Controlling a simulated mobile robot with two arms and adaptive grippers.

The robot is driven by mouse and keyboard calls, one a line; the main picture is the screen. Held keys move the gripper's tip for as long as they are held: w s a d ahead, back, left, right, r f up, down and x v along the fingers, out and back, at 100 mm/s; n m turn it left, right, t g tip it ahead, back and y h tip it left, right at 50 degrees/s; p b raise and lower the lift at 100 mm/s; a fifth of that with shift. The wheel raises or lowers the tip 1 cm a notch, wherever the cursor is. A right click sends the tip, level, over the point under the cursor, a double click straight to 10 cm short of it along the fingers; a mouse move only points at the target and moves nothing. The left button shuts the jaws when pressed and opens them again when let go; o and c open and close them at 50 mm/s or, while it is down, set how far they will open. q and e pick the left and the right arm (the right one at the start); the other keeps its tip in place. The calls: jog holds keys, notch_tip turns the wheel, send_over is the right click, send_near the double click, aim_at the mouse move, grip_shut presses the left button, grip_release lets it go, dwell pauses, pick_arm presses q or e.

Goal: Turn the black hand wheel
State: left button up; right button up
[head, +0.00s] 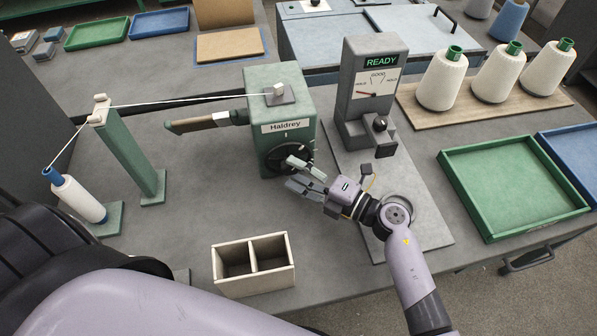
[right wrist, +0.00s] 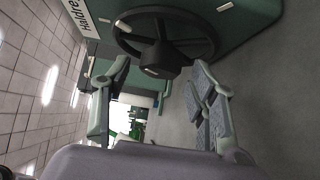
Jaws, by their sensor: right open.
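The black hand wheel (head: 287,154) is on the front of the green Haldrey winder (head: 262,87). My right gripper (head: 302,173) is open at the wheel's lower right side and partly covers it in the head view. In the right wrist view the wheel (right wrist: 165,42) fills the upper middle, with its hub and a light handle knob. There the open fingers (right wrist: 160,85) stand apart on either side below the hub, with nothing between them. I cannot tell whether a finger touches the wheel. My left gripper is not in view.
A gauge stand (head: 371,104) reading READY stands right of the winder. A two-part wooden box (head: 254,283) sits in front. A green yarn post (head: 130,152) and a white cone (head: 78,199) are at left. A green tray (head: 513,187) lies at right.

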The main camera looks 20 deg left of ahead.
jog(key=shift+c, duration=0.3)
jog(key=shift+c, duration=1.4)
jog(key=c, duration=0.8)
jog(key=shift+f+b, duration=0.3)
jog(key=shift+b, duration=0.25)
jog(key=shift+m+y+b, duration=0.4)
jog(key=shift+b, duration=0.15)
jog(key=shift+r, duration=0.15)
jog(key=o, duration=1.1)
jog(key=shift+o, duration=0.2)
